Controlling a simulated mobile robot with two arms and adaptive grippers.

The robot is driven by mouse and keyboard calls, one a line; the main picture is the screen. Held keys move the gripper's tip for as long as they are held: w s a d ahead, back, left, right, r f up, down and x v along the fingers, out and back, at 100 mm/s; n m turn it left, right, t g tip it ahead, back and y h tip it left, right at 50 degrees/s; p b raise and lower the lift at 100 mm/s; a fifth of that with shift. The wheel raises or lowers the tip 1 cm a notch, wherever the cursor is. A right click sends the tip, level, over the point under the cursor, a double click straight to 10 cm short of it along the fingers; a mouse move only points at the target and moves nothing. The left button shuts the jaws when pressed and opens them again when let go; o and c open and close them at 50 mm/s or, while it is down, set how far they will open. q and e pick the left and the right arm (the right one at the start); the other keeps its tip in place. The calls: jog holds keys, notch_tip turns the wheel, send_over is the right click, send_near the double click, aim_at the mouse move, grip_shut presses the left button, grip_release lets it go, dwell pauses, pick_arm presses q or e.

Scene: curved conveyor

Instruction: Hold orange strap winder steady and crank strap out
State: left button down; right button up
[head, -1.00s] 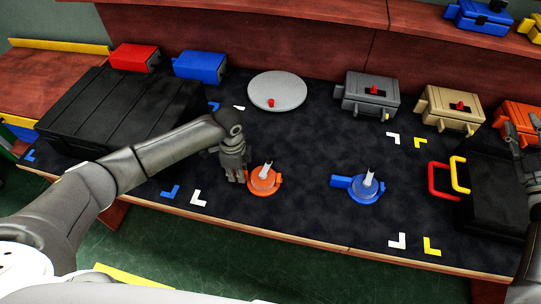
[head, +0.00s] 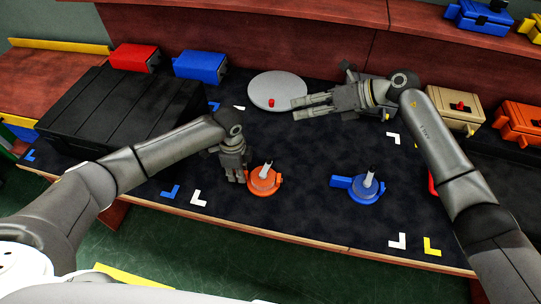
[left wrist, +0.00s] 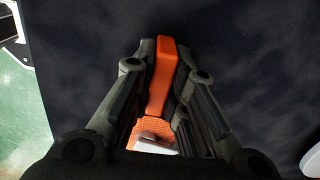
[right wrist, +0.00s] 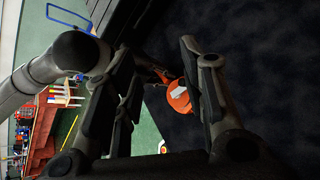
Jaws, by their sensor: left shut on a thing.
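The orange strap winder (head: 263,182) sits on the dark mat near the front edge, with a pale upright piece on top. My left gripper (head: 240,176) is beside it on its left. In the left wrist view the fingers (left wrist: 160,85) are shut on the winder's orange handle (left wrist: 162,70). My right gripper (head: 298,108) is above the mat, behind the winder and to its right, pointing left. In the right wrist view its fingers (right wrist: 160,85) are spread with nothing between them close up, and the orange winder (right wrist: 180,96) shows farther off beyond them.
A blue winder (head: 366,187) stands to the right on the mat. A grey disc (head: 277,90) with a red knob lies behind. A large black case (head: 120,110) is at the left. Boxes line the back. The mat between the two winders is clear.

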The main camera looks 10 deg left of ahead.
aim_at(270, 157)
jog(key=s+a+f+n+h, duration=0.1)
jog(key=a+f+n+h, duration=0.1)
jog(key=f, duration=0.3)
jog(key=s+a+f+n+h, duration=0.2)
jog(key=a+f+n, duration=0.1)
jog(key=f, duration=0.3)
jog(key=s+a+f+n+h, duration=0.2)
jog(key=a+f+n+h, duration=0.1)
jog(key=f, duration=0.2)
jog(key=shift+a+f+g, duration=0.1)
jog(key=shift+f+g, duration=0.05)
jog(key=shift+g, duration=0.15)
grip_shut()
